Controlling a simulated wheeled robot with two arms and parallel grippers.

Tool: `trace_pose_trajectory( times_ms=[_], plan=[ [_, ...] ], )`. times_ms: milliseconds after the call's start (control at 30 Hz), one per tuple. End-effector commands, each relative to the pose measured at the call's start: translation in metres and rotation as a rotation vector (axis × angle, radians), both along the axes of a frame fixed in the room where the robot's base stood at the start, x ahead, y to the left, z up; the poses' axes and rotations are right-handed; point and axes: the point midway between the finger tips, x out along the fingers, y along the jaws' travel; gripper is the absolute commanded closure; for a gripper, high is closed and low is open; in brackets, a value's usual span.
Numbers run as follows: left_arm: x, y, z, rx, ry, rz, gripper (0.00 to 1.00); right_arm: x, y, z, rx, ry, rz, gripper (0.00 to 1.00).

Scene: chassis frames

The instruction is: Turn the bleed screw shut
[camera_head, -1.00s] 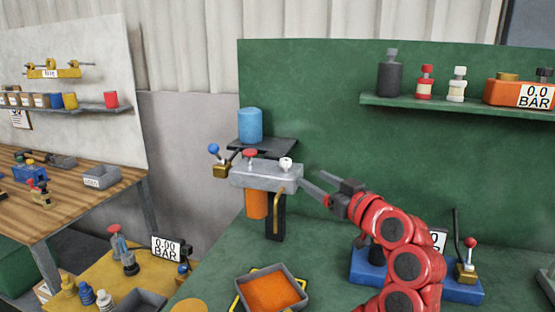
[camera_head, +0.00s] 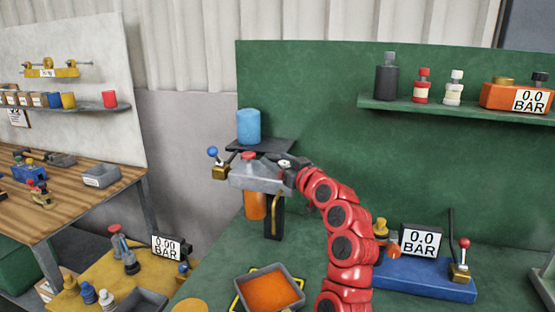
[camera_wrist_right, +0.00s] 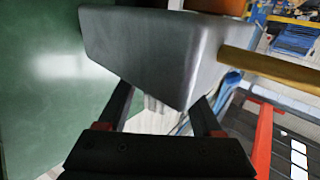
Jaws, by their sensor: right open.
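A grey metal block (camera_head: 258,180) is mounted on a dark stand at the middle of the head view, with a red knob (camera_head: 249,156) on top. Its right end is partly covered by my right gripper (camera_head: 287,163). In the right wrist view the block (camera_wrist_right: 150,50) appears upside down. A white ribbed knob (camera_wrist_right: 155,104), which looks like the bleed screw, shows at the block's edge. The open fingers of my right gripper (camera_wrist_right: 162,97) stand on either side of it; contact is not clear. In the head view the knob is mostly hidden. My left gripper is not in view.
An orange cylinder (camera_head: 255,205) hangs under the block. A blue-ball lever (camera_head: 213,152) is at its left end, and a blue cylinder (camera_head: 248,126) stands behind. A grey tray with orange contents (camera_head: 240,289) sits below. A blue base with a gauge (camera_head: 425,277) is to the right.

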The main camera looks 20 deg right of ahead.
Motion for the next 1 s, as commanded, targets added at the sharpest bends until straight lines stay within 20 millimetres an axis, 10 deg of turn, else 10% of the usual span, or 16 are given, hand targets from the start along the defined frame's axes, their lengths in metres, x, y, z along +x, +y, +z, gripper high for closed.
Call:
trace_pose_trajectory(
  times_ms=[367, 733, 1000],
  plan=[
    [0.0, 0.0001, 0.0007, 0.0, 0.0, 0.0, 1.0, 0.0034, 0.001, -0.0004, 0.001, 0.0, 0.0, 0.33],
    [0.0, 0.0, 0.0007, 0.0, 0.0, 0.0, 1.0, 0.0033, 0.0009, -0.0004, 0.001, 0.0, 0.0, 1.0],
    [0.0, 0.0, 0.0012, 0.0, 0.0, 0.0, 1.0, 0.0034, 0.0011, -0.0004, 0.001, 0.001, -0.008, 1.0]
  ],
)
